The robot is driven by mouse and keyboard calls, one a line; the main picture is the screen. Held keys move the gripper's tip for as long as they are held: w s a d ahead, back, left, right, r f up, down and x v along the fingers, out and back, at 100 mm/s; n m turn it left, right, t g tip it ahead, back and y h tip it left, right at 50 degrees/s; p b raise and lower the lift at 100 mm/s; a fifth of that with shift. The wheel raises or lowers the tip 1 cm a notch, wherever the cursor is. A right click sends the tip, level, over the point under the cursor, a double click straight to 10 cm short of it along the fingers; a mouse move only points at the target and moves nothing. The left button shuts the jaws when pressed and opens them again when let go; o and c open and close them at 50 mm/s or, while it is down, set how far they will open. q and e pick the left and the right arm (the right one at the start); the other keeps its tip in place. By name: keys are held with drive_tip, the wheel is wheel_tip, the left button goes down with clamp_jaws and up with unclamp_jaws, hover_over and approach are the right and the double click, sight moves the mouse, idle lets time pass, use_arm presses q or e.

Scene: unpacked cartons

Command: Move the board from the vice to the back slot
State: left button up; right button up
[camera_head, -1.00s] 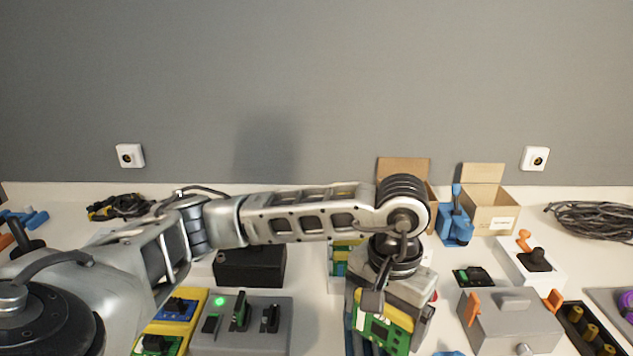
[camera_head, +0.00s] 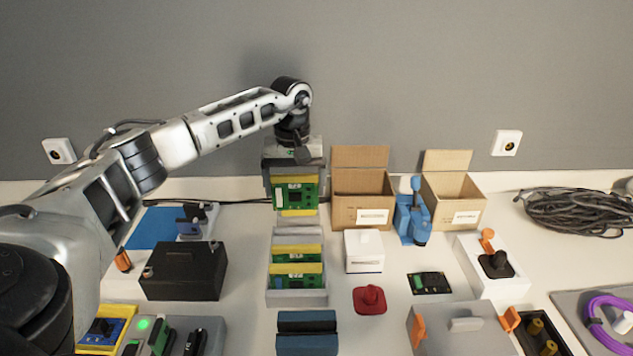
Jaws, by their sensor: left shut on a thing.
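My left gripper (camera_head: 294,170) is shut on a green board (camera_head: 296,194) with yellow edging. It holds the board upright in the air, behind and above the grey rack (camera_head: 299,298). In the rack stand green boards with yellow top edges (camera_head: 297,252), one behind another. The rack's back part lies just below and in front of the held board; I cannot see clearly into its back slot. A pair of dark blue blocks (camera_head: 307,322), which look like the vice's jaws, shows at the bottom edge with no board visible between them. My right gripper is not in view.
Left of the rack stands a black box (camera_head: 184,270). Right of it are a white box (camera_head: 363,251) and a red knob (camera_head: 370,299). Two open cartons (camera_head: 361,206) (camera_head: 465,210) and a blue clamp-like tool (camera_head: 413,222) stand at the back right.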

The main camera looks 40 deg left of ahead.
sight(296, 209)
use_arm(q)
drive_tip(key=shift+w+f, duration=0.15)
drive_tip(key=shift+f, duration=0.45)
drive_tip(key=shift+f+b, duration=0.8)
drive_tip(key=shift+f, duration=0.05)
wheel_tip(296, 209, down, 3)
drive_tip(key=b, duration=0.3)
drive_tip(key=shift+f, duration=0.2)
drive_tip(key=shift+r+p, duration=0.35)
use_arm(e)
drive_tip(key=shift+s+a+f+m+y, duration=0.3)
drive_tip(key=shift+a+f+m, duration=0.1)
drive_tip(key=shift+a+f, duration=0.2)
use_arm(q)
drive_tip(key=shift+p, duration=0.35)
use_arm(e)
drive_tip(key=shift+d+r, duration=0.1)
use_arm(q)
drive_tip(key=shift+f, duration=0.25)
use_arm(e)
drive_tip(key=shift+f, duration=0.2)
use_arm(q)
drive_tip(key=shift+f+b, duration=1.4)
drive_tip(key=shift+f, duration=0.7)
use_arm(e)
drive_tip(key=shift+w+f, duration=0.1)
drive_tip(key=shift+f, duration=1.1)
